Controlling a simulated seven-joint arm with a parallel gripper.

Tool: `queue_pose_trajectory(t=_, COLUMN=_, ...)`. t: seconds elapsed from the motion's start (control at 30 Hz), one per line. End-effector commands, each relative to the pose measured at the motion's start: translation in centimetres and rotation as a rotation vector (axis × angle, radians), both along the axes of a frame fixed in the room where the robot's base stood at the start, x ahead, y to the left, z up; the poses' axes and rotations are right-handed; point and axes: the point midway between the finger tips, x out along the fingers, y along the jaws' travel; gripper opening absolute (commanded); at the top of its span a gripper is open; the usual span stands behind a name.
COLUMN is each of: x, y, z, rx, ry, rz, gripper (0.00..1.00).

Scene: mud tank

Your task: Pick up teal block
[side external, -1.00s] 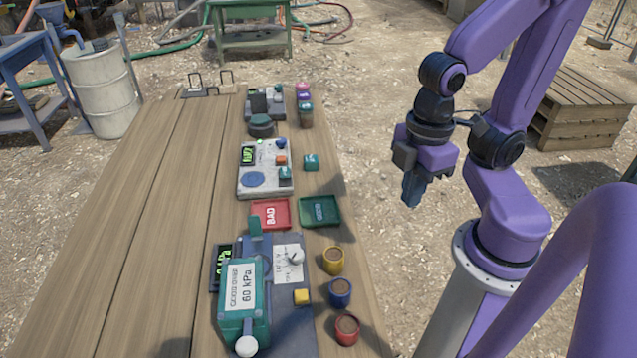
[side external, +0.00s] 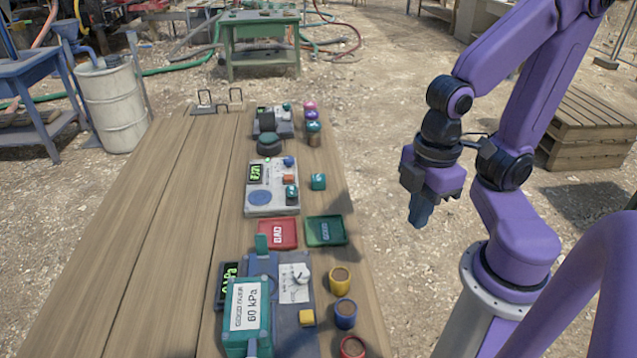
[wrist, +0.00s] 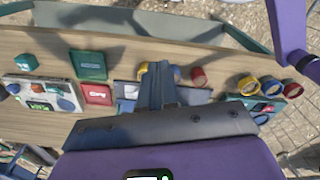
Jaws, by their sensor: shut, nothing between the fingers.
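A teal block (side external: 318,181) with a pale mark on top sits on the wooden table, just right of the white panel, near the table's right edge. It also shows at the left of the wrist view (wrist: 25,62). Another small teal block (side external: 291,192) sits on the panel's right side. A further teal piece (side external: 313,126) is among the coloured pieces at the far end. My gripper (side external: 420,214) is shut and empty, pointing down in the air to the right of the table, apart from all the blocks. In the wrist view its dark fingers (wrist: 158,88) are together.
A red tray (side external: 262,236) and a green tray (side external: 340,218) lie nearer than the teal block. A white panel (side external: 256,208) stands left of it. Yellow, blue and red cups (side external: 340,281) line the near right edge. A teal gauge box (side external: 238,338) stands nearby. The table's left side is clear.

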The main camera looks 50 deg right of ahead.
Motion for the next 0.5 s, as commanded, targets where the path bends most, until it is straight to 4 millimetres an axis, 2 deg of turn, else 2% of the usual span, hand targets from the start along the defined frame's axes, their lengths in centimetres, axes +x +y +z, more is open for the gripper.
queue_pose_trajectory(t=0.17, x=0.00, y=0.00, z=0.00, rx=0.000, ry=0.000, rz=0.000, gripper=0.00)
queue_pose_trajectory(t=0.2, x=0.00, y=0.00, z=0.00, rx=0.000, ry=0.000, rz=0.000, gripper=0.07)
queue_pose_trajectory(t=0.27, x=0.00, y=0.00, z=0.00, rx=0.000, ry=0.000, rz=0.000, gripper=0.26)
queue_pose_trajectory(t=0.4, x=0.00, y=0.00, z=0.00, rx=0.000, ry=0.000, rz=0.000, gripper=0.72)
queue_pose_trajectory(t=0.5, x=0.00, y=0.00, z=0.00, rx=0.000, ry=0.000, rz=0.000, gripper=0.72)
